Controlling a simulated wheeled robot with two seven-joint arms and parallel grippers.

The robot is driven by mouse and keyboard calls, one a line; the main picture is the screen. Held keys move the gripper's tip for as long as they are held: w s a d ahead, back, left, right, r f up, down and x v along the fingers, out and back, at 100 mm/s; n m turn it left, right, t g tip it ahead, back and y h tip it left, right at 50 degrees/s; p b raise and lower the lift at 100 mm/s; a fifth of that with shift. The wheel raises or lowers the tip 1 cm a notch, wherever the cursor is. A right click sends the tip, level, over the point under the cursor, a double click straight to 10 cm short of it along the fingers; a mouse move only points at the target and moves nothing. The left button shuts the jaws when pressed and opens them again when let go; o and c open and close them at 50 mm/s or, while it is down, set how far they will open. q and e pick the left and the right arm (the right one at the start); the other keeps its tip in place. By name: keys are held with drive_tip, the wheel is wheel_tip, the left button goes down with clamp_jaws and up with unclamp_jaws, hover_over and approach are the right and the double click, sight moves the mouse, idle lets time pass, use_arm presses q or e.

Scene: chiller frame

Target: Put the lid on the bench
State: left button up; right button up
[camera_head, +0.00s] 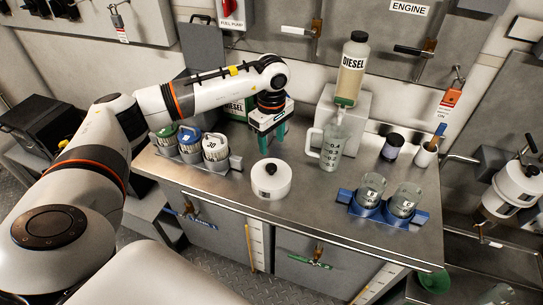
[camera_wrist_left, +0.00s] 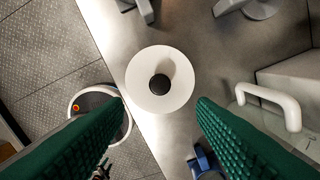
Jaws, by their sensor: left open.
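The lid (camera_head: 271,187) is round and white with a black knob on top. It sits upright near the front edge of the grey metal bench (camera_head: 320,207), left of the middle. In the left wrist view the lid (camera_wrist_left: 143,99) shows from above, close to the bench edge. I cannot tell whether anything is under it. My left gripper (camera_head: 272,139) is open with green fingers pointing down. It is above and behind the lid in the head view, apart from it, with nothing between its fingers. In the left wrist view the fingers (camera_wrist_left: 160,102) stand either side of the lid's near part. My right gripper is not in view.
A clear measuring jug (camera_head: 331,152) stands right of the lid, below a diesel bottle (camera_head: 352,68) on a grey block. Several capped canisters (camera_head: 215,147) stand at left. A blue holder (camera_head: 391,214) with two glass beakers is at right. Bare bench lies between.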

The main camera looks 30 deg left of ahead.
use_arm(q)
drive_tip(key=shift+r, duration=1.2)
